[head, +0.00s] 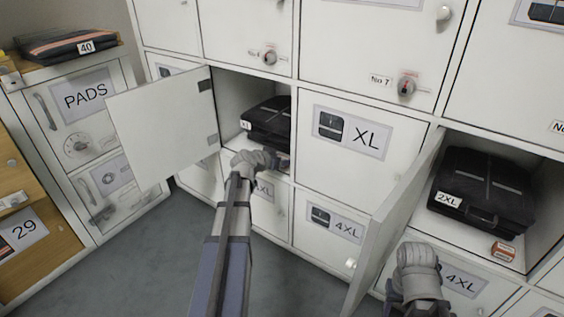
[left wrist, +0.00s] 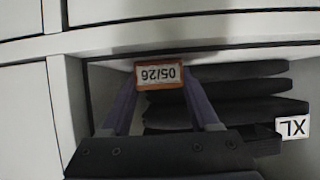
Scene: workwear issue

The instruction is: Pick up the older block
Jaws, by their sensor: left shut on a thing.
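My left gripper (head: 262,159) is at the mouth of the open locker in the middle of the head view. In the left wrist view its two purple fingers are shut on an orange-edged block (left wrist: 160,75) with a white label that reads 05/26 upside down. In the head view my gripper hides most of this block. A second small orange and white block (head: 503,250) lies in the open right locker, in front of the black 2XL pack; its print is too small to read. My right gripper (head: 417,268) is in front of that locker, apart from the block; its fingers are hidden.
Black folded workwear (head: 267,120) tagged XL lies stacked in the middle locker, just behind my left gripper. Open locker doors (head: 160,125) (head: 395,220) stand out into the room, one left of each locker. A PADS cabinet (head: 85,130) stands at the left.

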